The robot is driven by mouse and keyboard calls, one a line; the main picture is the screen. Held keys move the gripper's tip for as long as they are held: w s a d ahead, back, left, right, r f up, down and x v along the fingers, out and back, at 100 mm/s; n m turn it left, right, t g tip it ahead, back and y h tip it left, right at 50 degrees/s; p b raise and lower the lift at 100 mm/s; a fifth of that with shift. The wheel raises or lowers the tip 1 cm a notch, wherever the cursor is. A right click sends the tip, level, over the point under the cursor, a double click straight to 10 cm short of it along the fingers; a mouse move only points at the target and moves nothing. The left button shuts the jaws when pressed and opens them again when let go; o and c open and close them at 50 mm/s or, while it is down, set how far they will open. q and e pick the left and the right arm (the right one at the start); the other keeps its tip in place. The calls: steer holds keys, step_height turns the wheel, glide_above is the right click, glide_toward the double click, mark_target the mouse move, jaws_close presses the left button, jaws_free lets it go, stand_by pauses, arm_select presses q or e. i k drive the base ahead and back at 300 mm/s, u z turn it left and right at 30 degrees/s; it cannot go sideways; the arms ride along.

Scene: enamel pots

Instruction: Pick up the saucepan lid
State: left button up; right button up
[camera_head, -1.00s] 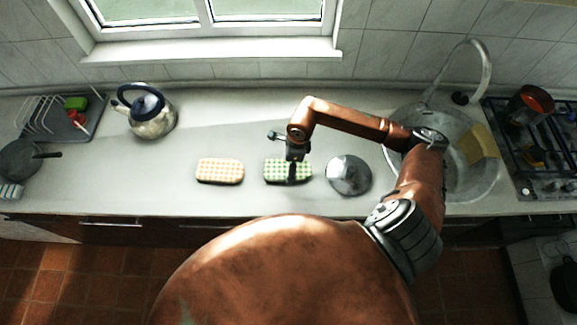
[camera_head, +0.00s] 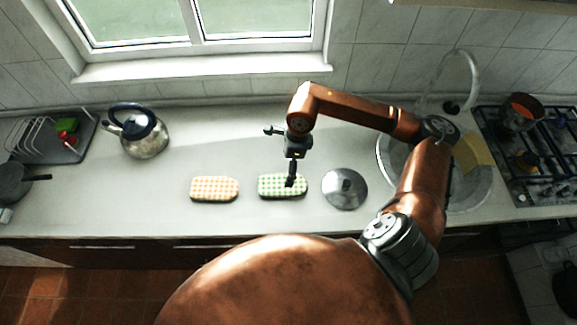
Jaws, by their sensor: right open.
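The saucepan lid (camera_head: 345,188) is a round grey metal disc with a small knob, lying on the counter right of the middle. My right gripper (camera_head: 290,182) points down over the green checked pad (camera_head: 272,187), to the left of the lid and apart from it. It is open and holds nothing that I can see; its fingers are small and seen nearly edge-on. Whether they touch the pad I cannot tell. My left gripper is not in view.
An orange checked pad (camera_head: 214,189) lies left of the green one. A kettle (camera_head: 143,133) and a dish rack (camera_head: 55,138) stand further left. The sink (camera_head: 467,190) lies behind my right arm, and a stove (camera_head: 530,150) with a pot (camera_head: 521,113) is at far right.

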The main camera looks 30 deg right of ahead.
mark_target(345, 189)
steer(key=z, duration=1.9)
